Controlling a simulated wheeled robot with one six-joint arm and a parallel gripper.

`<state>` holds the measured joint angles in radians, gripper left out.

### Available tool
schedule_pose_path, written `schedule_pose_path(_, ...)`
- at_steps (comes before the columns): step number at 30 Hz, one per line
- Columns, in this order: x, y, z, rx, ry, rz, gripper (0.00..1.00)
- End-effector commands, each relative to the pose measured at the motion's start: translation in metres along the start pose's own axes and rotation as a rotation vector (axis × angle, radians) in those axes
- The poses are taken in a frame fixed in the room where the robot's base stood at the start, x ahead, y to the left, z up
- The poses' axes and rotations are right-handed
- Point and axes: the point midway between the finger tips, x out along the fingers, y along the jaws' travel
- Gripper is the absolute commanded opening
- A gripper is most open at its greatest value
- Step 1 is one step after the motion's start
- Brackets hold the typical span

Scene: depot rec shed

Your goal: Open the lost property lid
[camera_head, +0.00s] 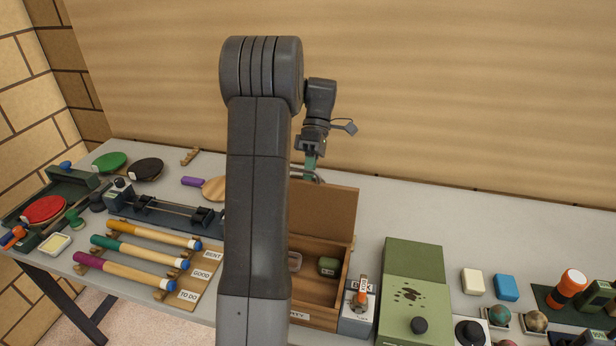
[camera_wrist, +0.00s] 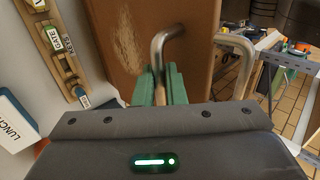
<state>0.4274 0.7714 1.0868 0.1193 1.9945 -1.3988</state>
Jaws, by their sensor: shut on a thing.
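The lost property box (camera_head: 318,315) is a wooden box with a partly hidden label on its front. Its brown lid (camera_head: 330,212) stands raised at the back, and the inside shows a green item and a pale item. In the wrist view the lid (camera_wrist: 120,40) fills the upper middle, with a worn patch. My gripper (camera_head: 312,172) is behind the lid's top edge. In the wrist view its green fingers (camera_wrist: 164,84) are shut on the bent metal handle (camera_wrist: 162,42) of the lid. My arm hides the box's left part in the head view.
A green box (camera_head: 412,262) with a dark knob stands right of the lost property box, with a small grey device (camera_head: 357,315) between them. Bats and several coloured-handled tools lie on the left. The back right of the table (camera_head: 480,225) is clear.

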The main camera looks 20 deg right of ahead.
Motion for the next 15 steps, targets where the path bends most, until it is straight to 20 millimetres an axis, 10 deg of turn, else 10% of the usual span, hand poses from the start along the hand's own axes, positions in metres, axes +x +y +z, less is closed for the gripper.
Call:
schedule_pose_path(6, 0.0066, 0.0047, -0.0006, -0.001, 0.003, -0.007, 0.00)
schedule_pose_path(9, 0.0061, 0.0044, -0.0005, 0.000, 0.002, -0.007, 0.30)
schedule_pose_path(15, 0.0035, 0.0025, -0.0003, 0.000, 0.001, -0.004, 0.33)
